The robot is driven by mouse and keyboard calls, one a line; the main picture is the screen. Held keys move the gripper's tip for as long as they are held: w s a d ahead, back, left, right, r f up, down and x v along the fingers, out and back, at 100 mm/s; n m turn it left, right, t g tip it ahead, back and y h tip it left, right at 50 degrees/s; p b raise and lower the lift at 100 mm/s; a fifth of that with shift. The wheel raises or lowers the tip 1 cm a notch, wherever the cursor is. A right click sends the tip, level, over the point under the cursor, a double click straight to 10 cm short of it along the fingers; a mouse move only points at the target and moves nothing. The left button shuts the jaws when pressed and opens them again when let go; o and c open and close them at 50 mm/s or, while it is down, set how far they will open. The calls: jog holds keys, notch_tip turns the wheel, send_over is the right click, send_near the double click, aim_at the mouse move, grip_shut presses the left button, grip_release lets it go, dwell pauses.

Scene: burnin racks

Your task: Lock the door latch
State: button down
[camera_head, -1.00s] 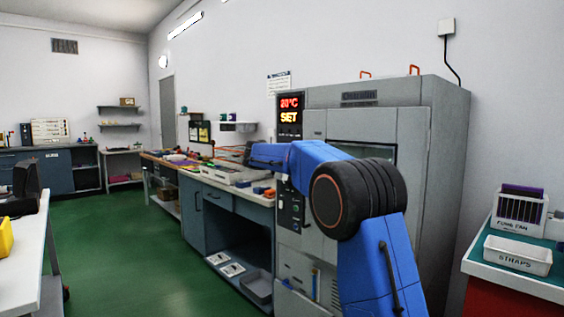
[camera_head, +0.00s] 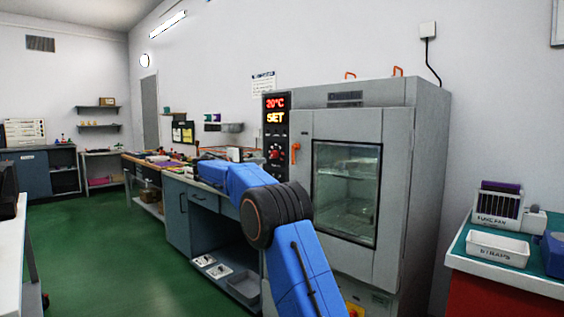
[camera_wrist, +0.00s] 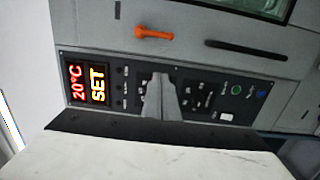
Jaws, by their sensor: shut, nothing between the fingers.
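The grey test chamber's door (camera_head: 391,200) is closed, with a dark window (camera_head: 347,190). The orange latch lever (camera_head: 294,152) is at the door's left edge, beside the control panel, and looks upright. In the wrist view, turned on its side, the orange lever (camera_wrist: 154,33) lies lengthwise above the panel, apart from a black bar handle (camera_wrist: 245,50). My gripper (camera_wrist: 161,97) shows as grey shut fingers in front of the black control panel, holding nothing, to one side of the lever and apart from it. In the head view my arm hides the gripper.
The red display (camera_head: 276,110) reads 20°C and SET. A workbench (camera_head: 178,203) with clutter runs left of the chamber. A red cabinet (camera_head: 500,285) with a white STRAPS bin (camera_head: 497,248) stands at right. Green floor (camera_head: 110,240) is open at left.

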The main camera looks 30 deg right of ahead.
jog(key=d, duration=1.1)
jog(key=shift+s+d, duration=0.25)
jog(key=shift+d, duration=0.15)
dwell(0.4)
